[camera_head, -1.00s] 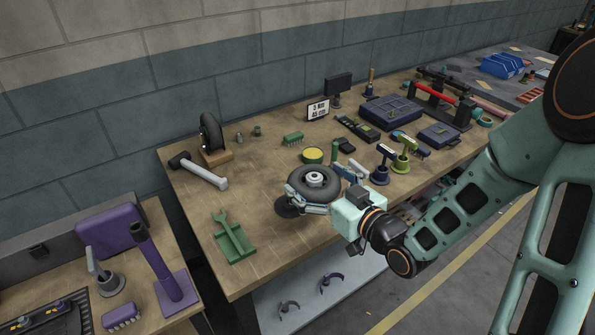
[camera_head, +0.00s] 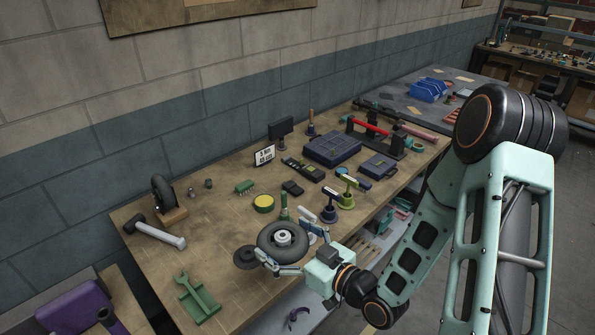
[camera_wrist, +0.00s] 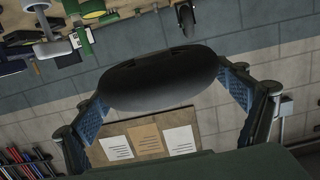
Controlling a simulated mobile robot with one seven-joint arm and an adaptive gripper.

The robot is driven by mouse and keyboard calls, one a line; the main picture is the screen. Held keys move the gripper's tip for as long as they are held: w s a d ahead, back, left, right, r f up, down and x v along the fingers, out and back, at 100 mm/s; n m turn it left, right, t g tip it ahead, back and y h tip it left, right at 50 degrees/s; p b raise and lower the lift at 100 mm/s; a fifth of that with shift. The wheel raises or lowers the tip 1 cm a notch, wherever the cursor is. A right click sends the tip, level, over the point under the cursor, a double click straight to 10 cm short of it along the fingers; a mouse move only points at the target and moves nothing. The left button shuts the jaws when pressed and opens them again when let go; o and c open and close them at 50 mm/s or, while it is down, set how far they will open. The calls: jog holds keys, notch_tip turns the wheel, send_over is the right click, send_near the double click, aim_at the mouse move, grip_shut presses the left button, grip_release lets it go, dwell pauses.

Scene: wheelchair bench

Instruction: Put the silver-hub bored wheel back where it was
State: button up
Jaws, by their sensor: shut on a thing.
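The silver-hub wheel, a thick black tyre (camera_head: 268,248) with a silver hub, is held flat above the front of the wooden bench. My gripper (camera_head: 288,248) is shut on it, one finger on each side of the tyre. In the wrist view the tyre (camera_wrist: 160,85) shows edge-on between the blue finger pads, its hub hidden. A dark round disc or patch (camera_head: 244,257) shows on the bench just left of the wheel, partly hidden. I cannot tell whether it is a base or a shadow.
A yellow-topped round tin (camera_head: 263,202), a green post (camera_head: 284,207) and blue and olive stands crowd behind and right. The left middle bench is clear.

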jog(key=w+d+r+m+t+h, duration=0.1)
jog(key=w+d+r, duration=0.1)
jog(key=w+d, duration=0.1)
jog(key=w+d+r+m+t+h+p, duration=0.1)
jog(key=w+d+r+m+h, duration=0.1)
jog(key=w+d+r, duration=0.1)
jog(key=w+d+r+m+t+h+p, duration=0.1)
jog(key=w+d+r+t+h, duration=0.1)
jog(key=w+d, duration=0.1)
jog(key=shift+w+d+r, duration=0.2)
jog(key=shift+w+d, duration=0.15)
jog(key=shift+w, duration=0.15)
jog(key=w+d+r+m+t+h+p, duration=0.1)
jog(key=w+d+r+m+h, duration=0.1)
jog(key=d+r, duration=0.3)
jog(key=w+d+r+m+h+p, duration=0.1)
jog(key=w+d+r+m+h, duration=0.1)
jog(key=d+r+h, duration=0.3)
jog(key=shift+w+d+r+m+t, duration=0.3)
jog(key=shift+d+r+m+t, duration=0.1)
jog(key=shift+d+m, duration=0.45)
jog(key=shift+f, duration=0.1)
